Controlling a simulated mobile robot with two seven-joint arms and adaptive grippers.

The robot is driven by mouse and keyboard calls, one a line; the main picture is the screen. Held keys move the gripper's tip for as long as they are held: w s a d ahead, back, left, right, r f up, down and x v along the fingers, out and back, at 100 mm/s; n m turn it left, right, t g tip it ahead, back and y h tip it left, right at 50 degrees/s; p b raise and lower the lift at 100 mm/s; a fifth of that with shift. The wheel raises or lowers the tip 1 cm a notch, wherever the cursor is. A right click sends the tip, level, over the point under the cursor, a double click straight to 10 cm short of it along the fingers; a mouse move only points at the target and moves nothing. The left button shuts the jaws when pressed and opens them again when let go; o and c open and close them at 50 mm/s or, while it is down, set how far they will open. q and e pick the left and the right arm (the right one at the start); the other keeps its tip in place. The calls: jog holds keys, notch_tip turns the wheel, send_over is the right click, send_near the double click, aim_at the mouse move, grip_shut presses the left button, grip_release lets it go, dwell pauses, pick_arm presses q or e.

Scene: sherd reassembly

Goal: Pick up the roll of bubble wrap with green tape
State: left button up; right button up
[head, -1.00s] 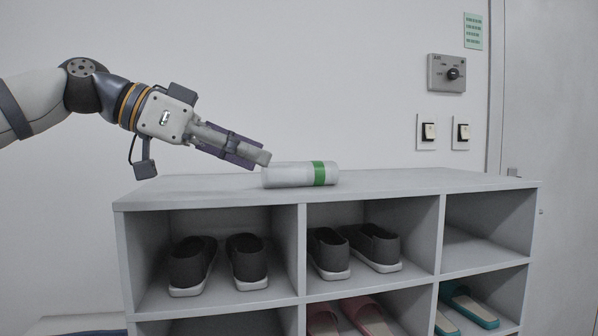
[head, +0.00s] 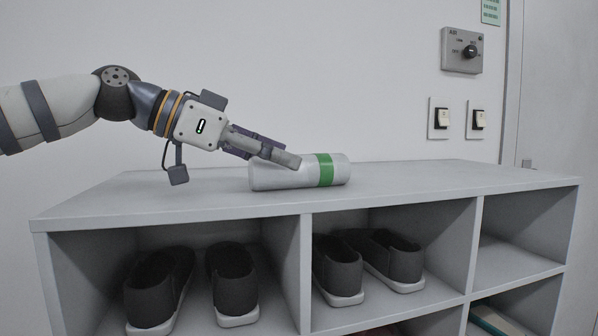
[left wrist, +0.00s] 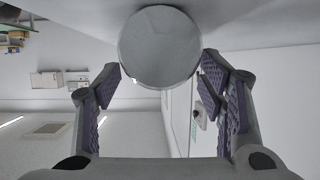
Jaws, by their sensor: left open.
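The roll of bubble wrap (head: 270,179) is a pale grey cylinder lying on its side on top of the shelf unit, with a green tape band (head: 325,170) near its right end. My left gripper (head: 283,157) is open and comes in from the left, sloping down; in the head view its near finger overlaps the roll's upper left part. In the left wrist view, the round end of the roll (left wrist: 160,42) shows at top centre, between the two spread fingers (left wrist: 162,80). I cannot tell whether a finger touches it. My right gripper is not in view.
The grey shelf unit (head: 110,199) has dark shoes (head: 155,291) in its upper compartments. Its top is bare around the roll. The wall behind carries a control box (head: 462,50) and two switches (head: 438,118) at the right.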

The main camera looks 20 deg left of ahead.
aim_at(296, 187)
pick_arm(q)
jog(key=x, duration=0.3)
jog(key=shift+w+d+f, duration=0.15)
jog(key=shift+d, duration=0.15)
jog(key=shift+a, duration=0.1)
jog(key=c, duration=1.1)
jog(key=shift+c, duration=0.2)
